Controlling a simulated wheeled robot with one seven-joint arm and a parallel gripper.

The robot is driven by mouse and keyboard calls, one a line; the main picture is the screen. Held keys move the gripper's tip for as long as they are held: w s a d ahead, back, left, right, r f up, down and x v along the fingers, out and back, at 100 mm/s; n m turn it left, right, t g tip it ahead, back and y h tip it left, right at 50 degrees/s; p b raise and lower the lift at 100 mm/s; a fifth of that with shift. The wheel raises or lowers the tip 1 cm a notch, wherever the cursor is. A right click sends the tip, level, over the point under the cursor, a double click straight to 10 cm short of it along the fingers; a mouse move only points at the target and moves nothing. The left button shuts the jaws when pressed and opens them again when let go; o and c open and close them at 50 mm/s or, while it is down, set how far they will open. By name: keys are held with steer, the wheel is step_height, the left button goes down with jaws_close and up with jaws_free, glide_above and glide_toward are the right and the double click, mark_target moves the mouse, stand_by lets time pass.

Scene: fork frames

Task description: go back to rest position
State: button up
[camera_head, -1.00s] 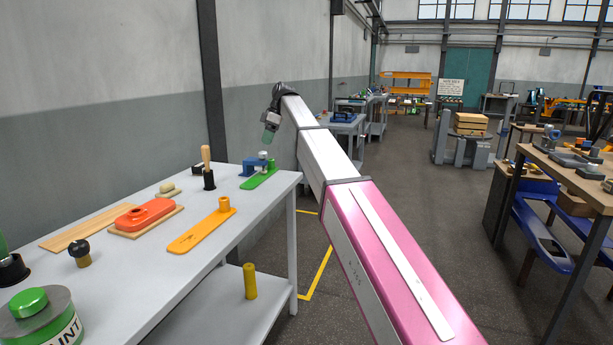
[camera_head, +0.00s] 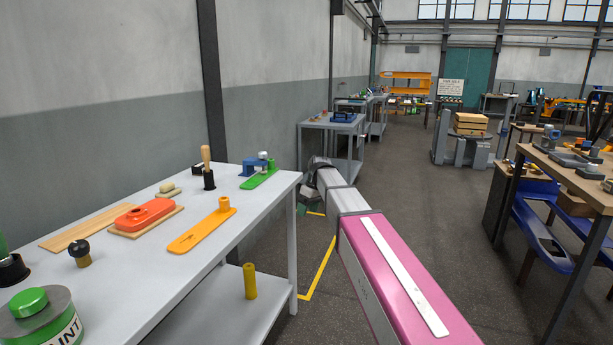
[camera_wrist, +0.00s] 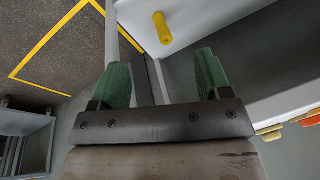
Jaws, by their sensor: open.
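My gripper (camera_wrist: 162,85) is open and empty, with its two green fingers spread apart in the wrist view. In the head view my gripper (camera_head: 305,206) is small and partly hidden, low beside the right end of the white workbench (camera_head: 200,262). My pink and white arm stretches from the lower right toward it. The same yellow cylinder shows in the head view (camera_head: 250,281).
The bench top holds an orange plate (camera_head: 203,230), a red-orange part (camera_head: 145,213), a green plate (camera_head: 259,179) and a paint can (camera_head: 38,318). A yellow floor line (camera_head: 320,268) runs beside the bench. The aisle floor (camera_head: 415,190) is clear. Another workbench (camera_head: 570,178) stands at the right.

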steer(key=s+d+f+m+h, duration=0.1)
steer(key=s+d+f+m, duration=0.4)
steer(key=s+d+f, duration=0.4)
steer(key=s+d+f+m+h, duration=0.2)
steer(key=s+d+f+m, duration=0.3)
steer(key=s+d+f, duration=0.4)
steer(key=s+f, duration=0.4)
steer(key=s, duration=0.2)
steer(key=shift+s+d+f+m+t, duration=0.15)
steer(key=shift+s+d+m+t, duration=0.1)
steer(key=shift+s+m+t, duration=0.1)
